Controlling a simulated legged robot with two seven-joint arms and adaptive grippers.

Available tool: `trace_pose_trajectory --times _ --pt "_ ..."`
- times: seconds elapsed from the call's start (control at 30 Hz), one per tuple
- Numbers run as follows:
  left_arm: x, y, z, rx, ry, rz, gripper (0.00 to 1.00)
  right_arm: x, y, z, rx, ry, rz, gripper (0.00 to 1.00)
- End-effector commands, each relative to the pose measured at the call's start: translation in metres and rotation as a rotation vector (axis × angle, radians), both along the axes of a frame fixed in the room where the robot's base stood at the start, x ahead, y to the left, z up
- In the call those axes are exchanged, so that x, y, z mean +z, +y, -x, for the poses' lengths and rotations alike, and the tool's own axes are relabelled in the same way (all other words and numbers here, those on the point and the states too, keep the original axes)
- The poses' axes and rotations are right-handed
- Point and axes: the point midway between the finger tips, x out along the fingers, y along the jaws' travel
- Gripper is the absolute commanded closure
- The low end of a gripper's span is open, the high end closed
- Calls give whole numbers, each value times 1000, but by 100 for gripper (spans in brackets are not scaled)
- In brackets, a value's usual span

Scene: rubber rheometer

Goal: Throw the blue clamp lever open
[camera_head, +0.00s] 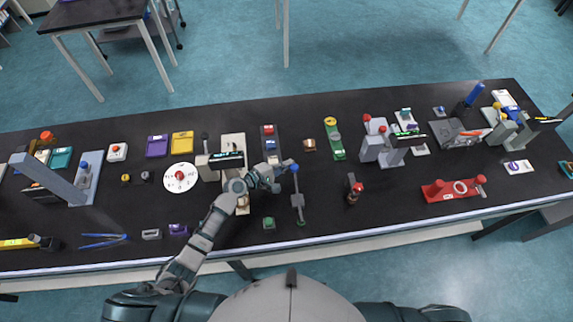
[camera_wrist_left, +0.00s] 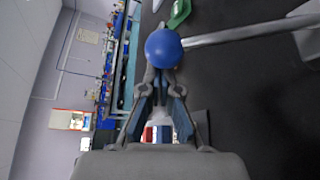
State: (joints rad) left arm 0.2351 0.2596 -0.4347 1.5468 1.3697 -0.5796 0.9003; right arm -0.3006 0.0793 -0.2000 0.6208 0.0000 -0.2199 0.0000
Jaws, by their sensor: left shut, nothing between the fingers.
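A lever with a blue ball knob (camera_head: 295,168) and a thin grey rod (camera_head: 299,200) is on the black bench, just right of my left gripper. The rod runs from the knob toward the bench's front edge. My left gripper (camera_head: 276,179) is shut and empty, with its tips close to the knob's left side. In the left wrist view, the blue knob (camera_wrist_left: 164,48) lies right at the tips of my left gripper (camera_wrist_left: 160,82), and the grey rod (camera_wrist_left: 245,32) runs off to the right. I cannot tell whether the tips touch the knob. My right gripper is out of view.
A beige device with a display (camera_head: 226,160) stands left of my gripper. A red-topped post (camera_head: 354,188) stands right of the lever. A red fixture (camera_head: 452,189) is farther right. Bare bench lies between lever and post.

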Motion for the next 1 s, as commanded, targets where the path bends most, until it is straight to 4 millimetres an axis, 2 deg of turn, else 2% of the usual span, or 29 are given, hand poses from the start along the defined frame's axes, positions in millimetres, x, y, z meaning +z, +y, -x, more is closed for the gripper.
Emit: trace_pose_trajectory --times 0.27,0.47,0.67,0.83,1.0 --pt "6 -1 6 -1 -81 -15 100 -12 -3 1 2 1 4 60" --pt "16 -3 18 -1 -212 -40 100 -31 -3 2 2 3 4 60" --pt "30 -6 34 -2 -393 -78 100 -48 -2 4 2 6 2 60" --pt "42 -10 51 -3 -410 -81 100 -56 1 5 0 7 0 60" --pt "49 -14 68 -3 -538 -105 100 -65 2 6 -1 10 -2 60"
